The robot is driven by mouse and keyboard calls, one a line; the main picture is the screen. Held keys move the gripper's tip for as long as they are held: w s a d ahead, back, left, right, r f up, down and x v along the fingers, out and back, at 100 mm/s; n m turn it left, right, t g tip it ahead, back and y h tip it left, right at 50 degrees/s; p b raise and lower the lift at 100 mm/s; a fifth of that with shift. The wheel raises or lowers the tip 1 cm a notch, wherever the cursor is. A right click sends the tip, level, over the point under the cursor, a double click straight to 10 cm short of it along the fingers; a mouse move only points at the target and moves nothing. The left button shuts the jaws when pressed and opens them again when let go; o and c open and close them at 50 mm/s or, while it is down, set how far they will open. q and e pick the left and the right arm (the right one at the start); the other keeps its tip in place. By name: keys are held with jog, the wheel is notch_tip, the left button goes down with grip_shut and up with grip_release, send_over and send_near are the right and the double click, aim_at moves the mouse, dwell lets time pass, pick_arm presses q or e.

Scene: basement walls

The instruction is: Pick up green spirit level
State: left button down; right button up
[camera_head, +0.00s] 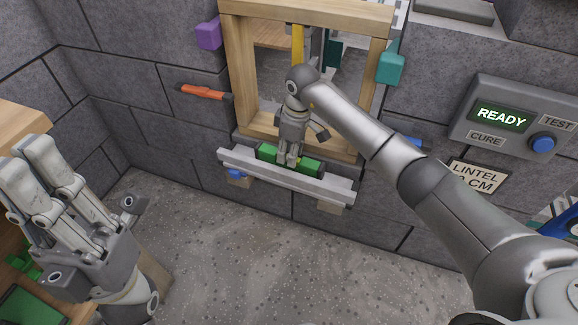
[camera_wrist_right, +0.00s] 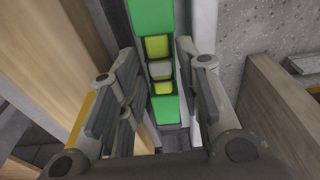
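The green spirit level (camera_head: 305,163) lies lengthwise along the grey ledge (camera_head: 240,162) below the wooden window frame. My right gripper (camera_head: 290,160) is over its middle and hides part of it. In the right wrist view the level (camera_wrist_right: 150,17) shows its green body and yellow-green vials, running between the two sides of my right gripper (camera_wrist_right: 165,90). The fingers stand apart on either side of it, and I see no clear grip on it. My left gripper (camera_head: 88,180) is at the lower left, fingers spread and empty, far from the level.
The wooden frame (camera_head: 240,60) stands directly behind the ledge. An orange-handled tool (camera_head: 203,92), a purple block (camera_head: 208,34) and a teal block (camera_head: 390,68) are on the wall. A control panel (camera_head: 510,118) reading READY is at right. The floor in front is clear.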

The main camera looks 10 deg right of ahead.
jog(key=shift+a+f, duration=0.1)
jog(key=shift+f, duration=0.35)
grip_shut()
jog(key=shift+r, duration=0.1)
